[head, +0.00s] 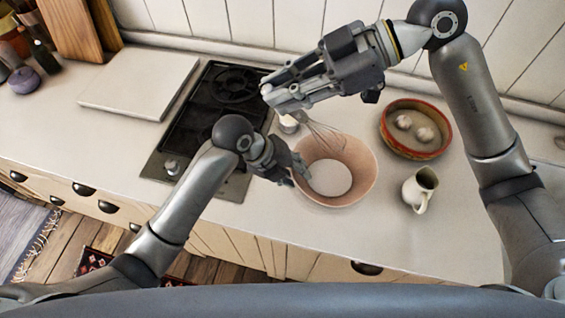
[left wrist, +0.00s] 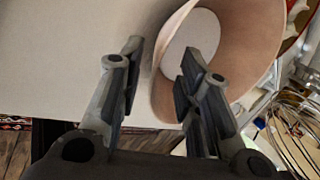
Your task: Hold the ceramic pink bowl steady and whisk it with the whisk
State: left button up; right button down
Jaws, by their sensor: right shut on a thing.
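The pink ceramic bowl (head: 362,180) stands upright on the counter, with a pale round area inside at its bottom. My left gripper (head: 297,176) is at the bowl's left rim. In the left wrist view my left gripper's fingers (left wrist: 157,80) are apart, on either side of the bowl's wall (left wrist: 163,93), with a gap visible. My right gripper (head: 268,95) is above and to the left of the bowl, shut on the whisk. The whisk's wires (head: 326,136) show over the bowl's back rim; its handle is mostly hidden. The wires also show in the left wrist view (left wrist: 292,130).
A red-rimmed bowl (head: 443,145) with pale bulbs stands right of the pink bowl. A cream jug (head: 418,190) stands in front of it. The black stove (head: 198,125) and a pale board (head: 140,83) lie left.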

aim_at(310, 182)
pick_arm(q)
jog(key=shift+x, duration=2.05)
grip_shut()
